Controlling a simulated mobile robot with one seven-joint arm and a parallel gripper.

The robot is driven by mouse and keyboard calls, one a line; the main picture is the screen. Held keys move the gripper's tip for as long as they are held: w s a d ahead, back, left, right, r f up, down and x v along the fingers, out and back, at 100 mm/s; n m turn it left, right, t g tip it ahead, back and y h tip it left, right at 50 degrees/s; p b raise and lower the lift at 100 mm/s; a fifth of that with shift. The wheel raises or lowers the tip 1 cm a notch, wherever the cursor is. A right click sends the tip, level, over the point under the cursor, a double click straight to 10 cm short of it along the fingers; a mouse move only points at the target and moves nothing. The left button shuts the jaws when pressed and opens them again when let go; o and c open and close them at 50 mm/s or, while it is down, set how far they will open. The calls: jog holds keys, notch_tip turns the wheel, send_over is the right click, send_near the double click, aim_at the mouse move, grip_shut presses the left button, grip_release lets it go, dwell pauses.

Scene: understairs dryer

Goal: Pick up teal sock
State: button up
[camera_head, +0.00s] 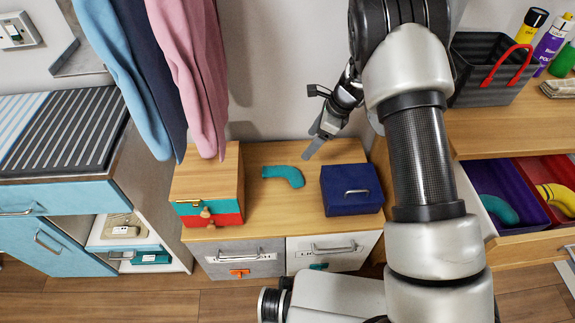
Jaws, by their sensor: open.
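A teal sock (283,175) lies bent on the wooden cabinet top (275,212), between a small wooden box and a dark blue box. A second teal sock (498,208) lies in the purple compartment of the open drawer at the right. My gripper (308,155) reaches down from the upper right, just behind and to the right of the sock on the cabinet top. It appears apart from that sock and holds nothing that I can see. Part of the gripper is hidden by its own wrist, so the gap between the fingers is hard to see.
A small wooden box (207,180) with teal and red drawers stands left of the sock; a dark blue box (351,189) stands right. Pink cloth (190,60) hangs above left. The open drawer (530,243) also holds a yellow sock (556,198). A black basket (488,72) stands at right.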

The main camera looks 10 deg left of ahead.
jog(key=b, duration=0.4)
send_over(287, 171)
jog(key=s+d, duration=0.1)
jog(key=d, duration=0.2)
jog(key=shift+m, duration=0.3)
notch_tip(287, 171, down, 14)
jog(key=shift+s+r, duration=0.1)
jog(key=shift+r, duration=0.1)
jog(key=x, duration=0.2)
jog(key=b+x, duration=0.1)
jog(key=x, duration=0.2)
jog(key=shift+w+a+f+b, duration=0.2)
jog(key=shift+w+b, duration=0.2)
